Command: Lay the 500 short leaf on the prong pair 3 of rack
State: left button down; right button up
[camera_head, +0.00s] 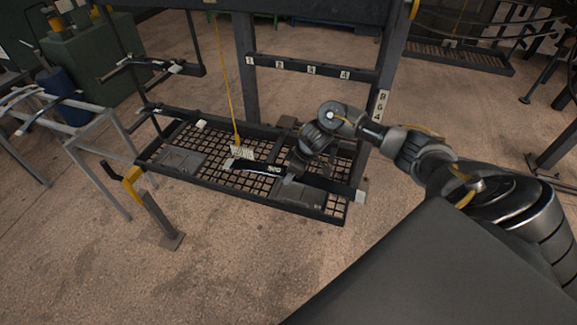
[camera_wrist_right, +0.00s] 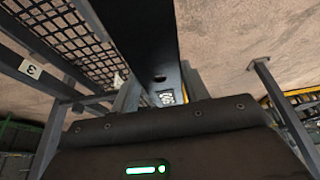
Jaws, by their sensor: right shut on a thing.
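The 500 short leaf (camera_head: 255,168) is a dark strip with a pale label, held above the rack's mesh tray. My right gripper (camera_head: 300,168) is shut on its right part. In the right wrist view the leaf (camera_wrist_right: 135,38) runs up from my gripper, with its label near the jaws; the fingertips are hidden. The rack (camera_head: 300,66) has a crossbar with numbered tags, above and behind the leaf. The tag 3 (camera_head: 312,70) sits right of its middle; a tag 3 also shows in the right wrist view (camera_wrist_right: 30,69). Prong pair 3 is not clear. My left gripper is out of view.
The mesh tray (camera_head: 215,178) has dark plates on it and a raised rim. A yellow cord (camera_head: 227,90) hangs to a pale block (camera_head: 241,153) close behind the leaf. A grey stand (camera_head: 80,130) is at left. Bare floor lies in front.

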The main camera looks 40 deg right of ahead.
jog(key=w+d+f+b, duration=0.2)
jog(key=w+d+b, duration=0.3)
jog(key=d, duration=0.2)
jog(key=shift+w+d+f+b, duration=0.25)
jog(key=shift+d+f+b, duration=0.1)
jog(key=shift+f, duration=0.05)
dwell(0.5)
dwell(0.3)
